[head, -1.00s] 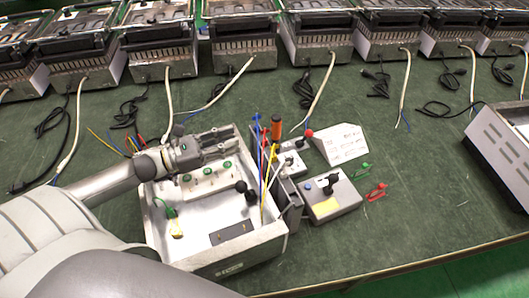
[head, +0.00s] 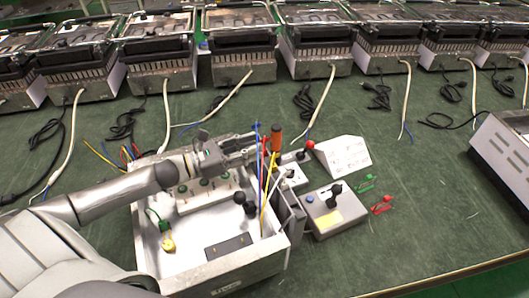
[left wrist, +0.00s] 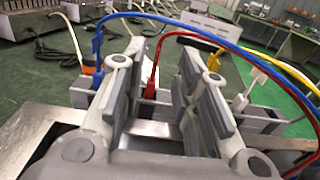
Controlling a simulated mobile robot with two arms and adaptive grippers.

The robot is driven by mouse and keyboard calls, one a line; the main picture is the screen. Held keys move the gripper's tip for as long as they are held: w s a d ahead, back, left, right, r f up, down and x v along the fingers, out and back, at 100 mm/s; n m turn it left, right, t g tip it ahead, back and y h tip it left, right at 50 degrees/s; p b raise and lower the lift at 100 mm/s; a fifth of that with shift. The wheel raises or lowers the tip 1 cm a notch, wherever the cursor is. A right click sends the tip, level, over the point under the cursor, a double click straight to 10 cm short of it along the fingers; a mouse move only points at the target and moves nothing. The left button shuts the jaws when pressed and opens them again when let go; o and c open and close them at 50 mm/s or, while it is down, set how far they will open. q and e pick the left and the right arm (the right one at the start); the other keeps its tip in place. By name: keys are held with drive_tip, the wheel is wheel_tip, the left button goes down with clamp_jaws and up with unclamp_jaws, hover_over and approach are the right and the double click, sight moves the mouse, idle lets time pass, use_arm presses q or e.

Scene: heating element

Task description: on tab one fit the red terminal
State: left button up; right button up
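The red terminal (left wrist: 152,78) stands upright in the rack beside the metal box, with a red wire rising from it. In the head view the red lead (head: 263,152) stands among blue and yellow ones. My left gripper (head: 252,144) is at the rack, close to these leads. In the left wrist view its fingers (left wrist: 158,88) are apart, with the red terminal showing in the gap; I see no contact. The white block with green round parts (head: 205,190) lies in the open metal box (head: 205,262); I cannot make out which tab is one. My right gripper is not in view.
A blue terminal (left wrist: 97,42), a yellow lead (head: 268,190) and an orange-handled tool (head: 276,138) crowd the rack. A grey control box (head: 333,212) stands to the right. Red (head: 382,205) and green (head: 366,183) clips lie on the table. The right front table is clear.

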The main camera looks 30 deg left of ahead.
sight(264, 142)
use_arm(q)
drive_tip(key=shift+b+x, duration=0.4)
drive_tip(key=shift+x, duration=1.8)
drive_tip(key=shift+w+a, duration=0.1)
drive_tip(key=shift+a, duration=0.05)
clamp_jaws()
